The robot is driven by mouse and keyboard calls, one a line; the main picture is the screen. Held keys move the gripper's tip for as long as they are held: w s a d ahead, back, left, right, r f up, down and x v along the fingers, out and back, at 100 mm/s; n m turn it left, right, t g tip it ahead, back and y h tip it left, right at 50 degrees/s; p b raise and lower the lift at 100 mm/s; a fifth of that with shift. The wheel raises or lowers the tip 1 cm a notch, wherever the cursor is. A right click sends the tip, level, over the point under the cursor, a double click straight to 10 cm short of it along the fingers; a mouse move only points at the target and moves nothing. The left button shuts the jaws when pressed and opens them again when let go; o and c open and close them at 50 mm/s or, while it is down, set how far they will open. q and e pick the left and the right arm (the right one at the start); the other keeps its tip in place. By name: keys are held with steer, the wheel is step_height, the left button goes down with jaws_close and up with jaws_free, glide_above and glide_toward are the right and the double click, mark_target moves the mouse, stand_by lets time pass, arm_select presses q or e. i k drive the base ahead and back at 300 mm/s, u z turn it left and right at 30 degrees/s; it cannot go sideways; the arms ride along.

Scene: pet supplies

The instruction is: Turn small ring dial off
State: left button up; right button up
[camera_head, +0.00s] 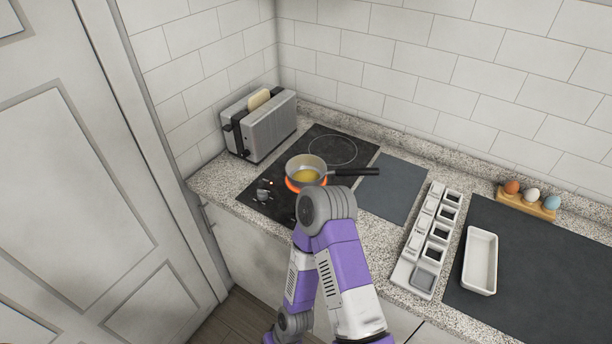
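A black cooktop (296,142) is set in the counter, with a pale ring outline (333,137) at its back. A grey pan (301,162) with yellow contents and a dark handle stands on a front ring (290,184) that glows orange. Small dials (263,196) sit at the cooktop's front left, with a red light beside them. Their exact settings are too small to read. A purple and white arm of mine rises from the bottom and bends near the cooktop's front edge. Neither gripper's fingertips can be seen.
A toaster (262,128) with bread stands left of the cooktop. A dark board (393,187) lies to its right. Further right are a rack of small containers (410,262), a white dish (480,262) and an egg holder (527,204). A door (85,190) is at left.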

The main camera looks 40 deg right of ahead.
mark_target(262, 194)
steer(key=z, duration=0.9)
steer(key=k, duration=0.45)
steer(key=z, duration=0.3)
steer(key=i, duration=0.5)
steer(key=z, duration=0.05)
steer(key=k, duration=0.5)
steer(key=u, duration=1)
steer(key=i, duration=0.7)
steer(key=z, duration=0.8)
